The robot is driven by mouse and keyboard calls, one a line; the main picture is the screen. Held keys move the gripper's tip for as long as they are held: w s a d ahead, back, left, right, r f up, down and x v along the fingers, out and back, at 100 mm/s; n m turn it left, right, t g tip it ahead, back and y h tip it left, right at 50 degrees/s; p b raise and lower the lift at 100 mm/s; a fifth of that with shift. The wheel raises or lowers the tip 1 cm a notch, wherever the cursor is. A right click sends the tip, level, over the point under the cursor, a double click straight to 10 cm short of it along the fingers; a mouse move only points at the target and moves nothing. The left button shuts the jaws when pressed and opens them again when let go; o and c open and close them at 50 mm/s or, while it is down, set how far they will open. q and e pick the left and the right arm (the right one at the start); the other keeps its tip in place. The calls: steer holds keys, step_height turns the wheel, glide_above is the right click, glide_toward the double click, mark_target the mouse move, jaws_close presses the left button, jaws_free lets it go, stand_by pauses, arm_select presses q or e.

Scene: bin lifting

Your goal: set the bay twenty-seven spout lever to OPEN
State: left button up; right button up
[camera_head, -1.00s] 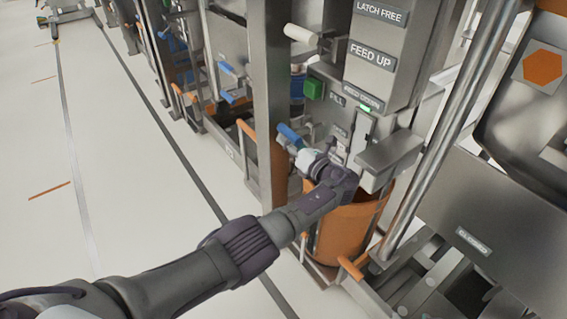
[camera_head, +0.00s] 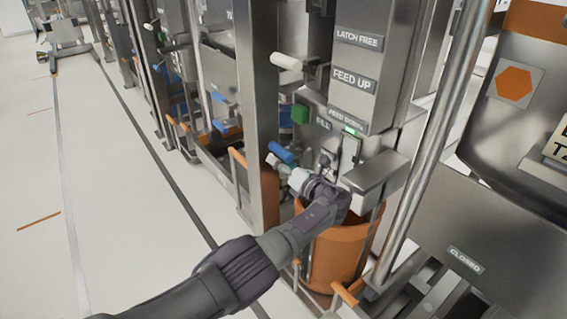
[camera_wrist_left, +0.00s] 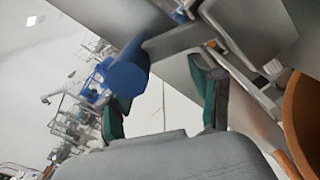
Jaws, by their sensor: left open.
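A blue lever grip (camera_head: 281,153) sticks out of the grey machine beside the post, below a green block (camera_head: 300,114). A blue grip on a pale arm also shows in the left wrist view (camera_wrist_left: 125,79), close to the tip of one finger. I cannot read a bay number or an OPEN mark on it. My left gripper (camera_wrist_left: 165,88) is open, its green-padded fingers apart, with nothing clearly held between them. In the head view my left wrist is just right of and below the blue grip, and the fingertips are mostly hidden. My right gripper is not in view.
An orange bin (camera_head: 337,255) stands below my left wrist. A metal post (camera_head: 258,120) and a shiny slanted pole (camera_head: 432,140) flank the machine. A white handle (camera_head: 286,62) juts out above. A plate at right reads CLOSED (camera_head: 466,259).

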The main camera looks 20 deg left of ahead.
arm_select(q)
steer(key=v, duration=1.2)
steer(key=shift+s, duration=0.1)
stand_by(0.4)
